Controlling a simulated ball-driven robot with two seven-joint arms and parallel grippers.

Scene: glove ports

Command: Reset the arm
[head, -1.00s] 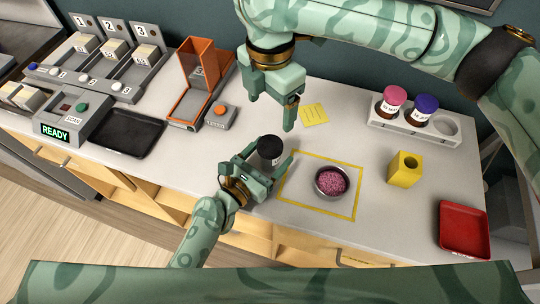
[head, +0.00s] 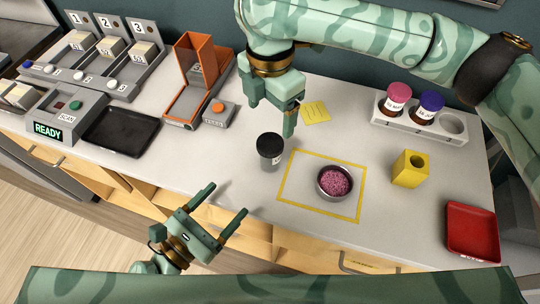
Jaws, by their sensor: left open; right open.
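My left gripper (head: 215,204) is open and empty at the table's front edge. Its fingers point up and to the right, toward a black-lidded jar (head: 270,151). The jar stands upright on the table, left of the yellow taped square, apart from the gripper. My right gripper (head: 270,118) points down above the table, behind the jar. Its fingers are open with nothing seen between them. The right arm comes in from the right across the top of the view.
A bowl of pink grains (head: 334,181) sits inside the yellow square (head: 297,204). A yellow block (head: 409,169), a red tray (head: 472,230) and a jar rack (head: 420,126) stand at right. An orange-framed device (head: 190,90), a black tray (head: 121,130) and a READY panel (head: 48,131) are at left.

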